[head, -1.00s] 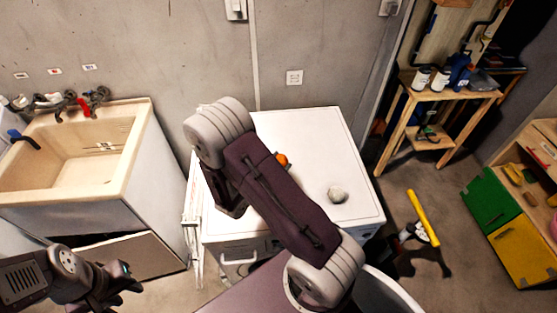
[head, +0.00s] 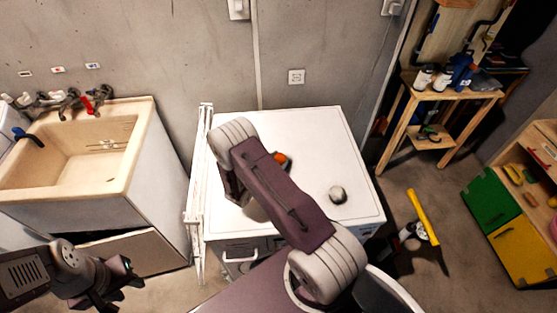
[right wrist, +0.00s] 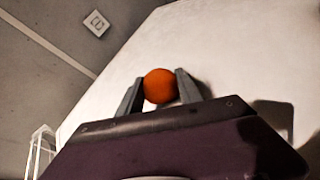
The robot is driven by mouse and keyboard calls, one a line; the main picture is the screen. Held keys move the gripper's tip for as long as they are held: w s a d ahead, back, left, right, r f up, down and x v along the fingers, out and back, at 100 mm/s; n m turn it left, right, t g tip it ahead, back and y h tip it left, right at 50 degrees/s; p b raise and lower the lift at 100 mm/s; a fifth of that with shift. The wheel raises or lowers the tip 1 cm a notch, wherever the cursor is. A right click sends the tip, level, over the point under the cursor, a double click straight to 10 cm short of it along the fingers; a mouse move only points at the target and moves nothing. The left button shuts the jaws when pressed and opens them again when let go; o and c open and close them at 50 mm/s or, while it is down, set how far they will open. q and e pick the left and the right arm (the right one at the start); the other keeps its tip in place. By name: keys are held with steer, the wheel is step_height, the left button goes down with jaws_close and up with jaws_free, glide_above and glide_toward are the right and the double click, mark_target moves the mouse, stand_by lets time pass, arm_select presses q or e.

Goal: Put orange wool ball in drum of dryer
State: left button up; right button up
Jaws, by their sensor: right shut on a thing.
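The orange wool ball (right wrist: 160,86) sits between the two grey fingers of my right gripper (right wrist: 159,90), which is shut on it. In the head view the ball (head: 281,158) shows just beside my right arm's link, over the white top of the machine that looks like the dryer (head: 315,130). My right arm hides most of its own gripper there. The dryer's front is seen steeply from above and its drum is not visible. My left gripper (head: 114,290) is open and empty at the lower left, above the floor.
A pale grey ball (head: 338,195) lies on the machine top. A white folded rack (head: 198,200) stands at its left side, beside the sink (head: 85,160). A white tub (head: 395,290) is at front right. A yellow-handled tool (head: 422,215) stands on the floor at right.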

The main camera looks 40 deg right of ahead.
steer(key=shift+f+b, duration=0.15)
steer(key=shift+b, duration=0.15)
steer(key=o, duration=1.3)
steer(key=shift+o, duration=0.2)
